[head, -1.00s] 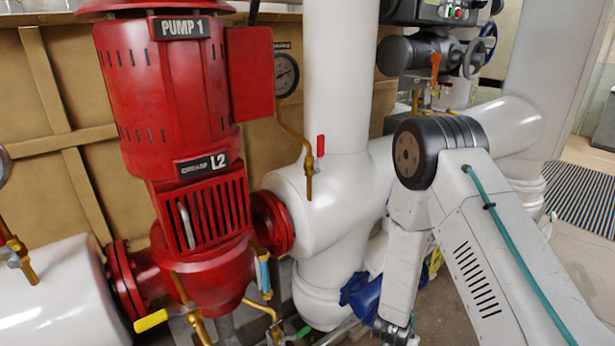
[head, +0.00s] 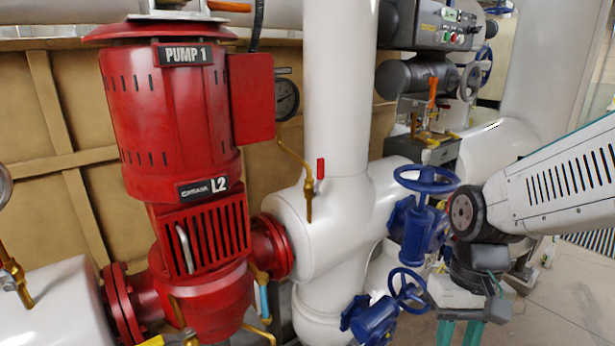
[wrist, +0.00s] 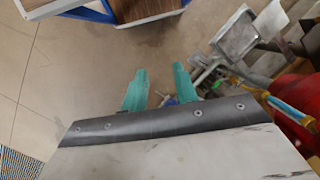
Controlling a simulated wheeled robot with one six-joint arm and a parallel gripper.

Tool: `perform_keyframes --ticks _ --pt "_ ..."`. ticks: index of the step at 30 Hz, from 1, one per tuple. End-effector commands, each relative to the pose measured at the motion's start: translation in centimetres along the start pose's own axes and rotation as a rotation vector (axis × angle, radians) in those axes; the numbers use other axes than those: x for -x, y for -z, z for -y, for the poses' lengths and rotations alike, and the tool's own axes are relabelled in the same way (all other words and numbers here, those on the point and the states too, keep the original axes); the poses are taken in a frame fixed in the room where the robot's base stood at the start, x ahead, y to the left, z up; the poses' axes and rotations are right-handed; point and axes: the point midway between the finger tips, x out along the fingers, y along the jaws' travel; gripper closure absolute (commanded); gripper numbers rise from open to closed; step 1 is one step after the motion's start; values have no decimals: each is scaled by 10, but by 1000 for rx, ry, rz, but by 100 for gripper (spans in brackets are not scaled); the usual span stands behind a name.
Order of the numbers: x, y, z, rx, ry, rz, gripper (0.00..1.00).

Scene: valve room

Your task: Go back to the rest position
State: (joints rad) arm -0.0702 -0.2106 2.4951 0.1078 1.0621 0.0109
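My gripper (head: 460,333) shows at the lower right of the head view. Its two teal fingers point down and are cut off by the frame's bottom edge. In the wrist view, the same fingers (wrist: 159,88) stand apart with nothing held between them, over tiled floor (wrist: 75,75). My arm comes in from the right edge of the head view, clear in front of the pipes.
Blue handwheel valves, an upper one (head: 415,222) and a lower one (head: 375,318), stand just left of my gripper. The red pump (head: 172,120) is farther left. White pipes (head: 337,90) stand between. A blue-framed piece with brown panels (wrist: 85,12) shows in the wrist view.

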Motion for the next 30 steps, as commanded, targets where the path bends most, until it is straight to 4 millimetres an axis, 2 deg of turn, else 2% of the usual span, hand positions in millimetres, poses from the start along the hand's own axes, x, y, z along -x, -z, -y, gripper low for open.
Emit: perform_keyframes --ticks 3,6,9,18,30 --pt "27 -36 -12 20 -38 -30 71" --pt "44 -61 -21 26 -67 -74 71" --pt "59 -76 -26 24 -84 -153 71" --pt "84 -94 -31 9 -84 -317 71" --pt "86 -94 -32 5 -83 -323 71"
